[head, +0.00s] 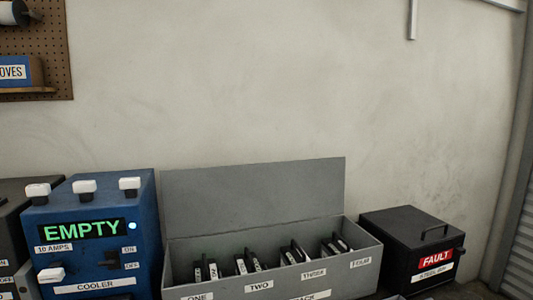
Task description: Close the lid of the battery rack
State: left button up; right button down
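The battery rack (345,279) is a long grey box, low in the middle of the head view. Its front carries labels ONE, TWO, THREE and FOUR. Its grey lid (255,195) stands open, upright along the back edge near the wall. Dark upright slot pieces with small white labels show inside the rack; whether batteries sit among them I cannot tell. The lower front of the rack is cut off by the frame. Neither of my grippers shows in this view.
A blue cooler (148,200) with a green EMPTY display and white knobs stands just left of the rack. A black steel box (405,225) with a handle and a red FAULT label stands to the right. A pegboard (40,40) hangs upper left. The wall above is bare.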

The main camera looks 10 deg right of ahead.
aim_at(195, 202)
jog(key=k+l+u, duration=0.1)
jog(key=l+u, duration=0.15)
jog(key=k+l+u, duration=0.1)
jog(key=l+u, duration=0.15)
jog(key=l, duration=0.15)
jog(key=k+l+u, duration=0.25)
jog(key=i+l, duration=0.05)
jog(key=i, duration=0.05)
